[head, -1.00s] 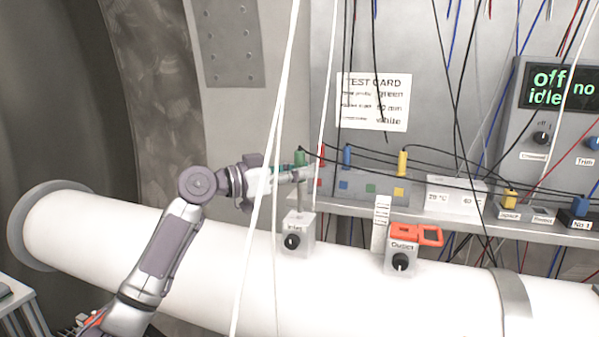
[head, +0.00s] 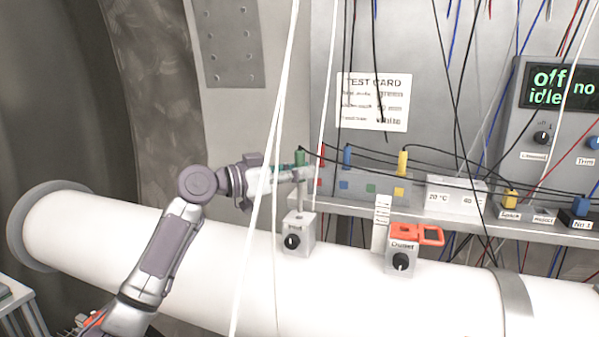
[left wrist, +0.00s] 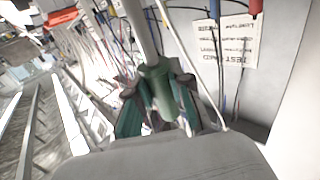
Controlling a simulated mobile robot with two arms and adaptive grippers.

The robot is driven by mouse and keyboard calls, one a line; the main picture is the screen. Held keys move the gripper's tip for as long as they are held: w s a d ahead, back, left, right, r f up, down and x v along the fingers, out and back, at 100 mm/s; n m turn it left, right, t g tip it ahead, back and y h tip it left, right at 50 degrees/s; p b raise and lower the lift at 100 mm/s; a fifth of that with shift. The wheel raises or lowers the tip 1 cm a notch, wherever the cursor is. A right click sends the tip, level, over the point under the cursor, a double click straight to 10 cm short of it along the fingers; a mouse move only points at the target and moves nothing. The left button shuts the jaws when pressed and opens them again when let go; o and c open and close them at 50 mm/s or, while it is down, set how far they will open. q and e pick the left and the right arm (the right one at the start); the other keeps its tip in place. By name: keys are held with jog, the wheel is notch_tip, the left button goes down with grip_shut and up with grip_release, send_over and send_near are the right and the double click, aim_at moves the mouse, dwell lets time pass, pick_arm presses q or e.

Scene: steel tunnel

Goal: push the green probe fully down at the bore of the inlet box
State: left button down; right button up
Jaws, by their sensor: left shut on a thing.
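The green probe (head: 300,157) stands upright over the inlet box (head: 298,234), its grey shaft running down to the top of the box. How deep the shaft sits in the bore is too small to tell. My left gripper (head: 297,173) is shut on the green probe, just below its top. In the left wrist view, the green body of the probe (left wrist: 160,92) sits between the fingers (left wrist: 158,100), with its pale shaft leading away from them. The inlet box has a black knob and sits on the white pipe. My right gripper is in neither view.
A shelf (head: 440,226) holds a grey rack (head: 365,186) with red, blue and yellow probes close right of my gripper. The outlet box (head: 400,257) has an open orange clip (head: 431,235). White cables hang in front of my left arm. Black leads cross behind.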

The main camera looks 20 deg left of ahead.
aim_at(300, 211)
pick_arm(q)
jog(key=shift+f+b, duration=0.95)
jog(key=shift+f, duration=0.2)
jog(key=shift+f+b, duration=2.1)
jog(key=shift+f, duration=0.5)
jog(key=c, duration=1)
grip_release()
jog(key=v, duration=1.2)
jog(key=shift+s, duration=0.1)
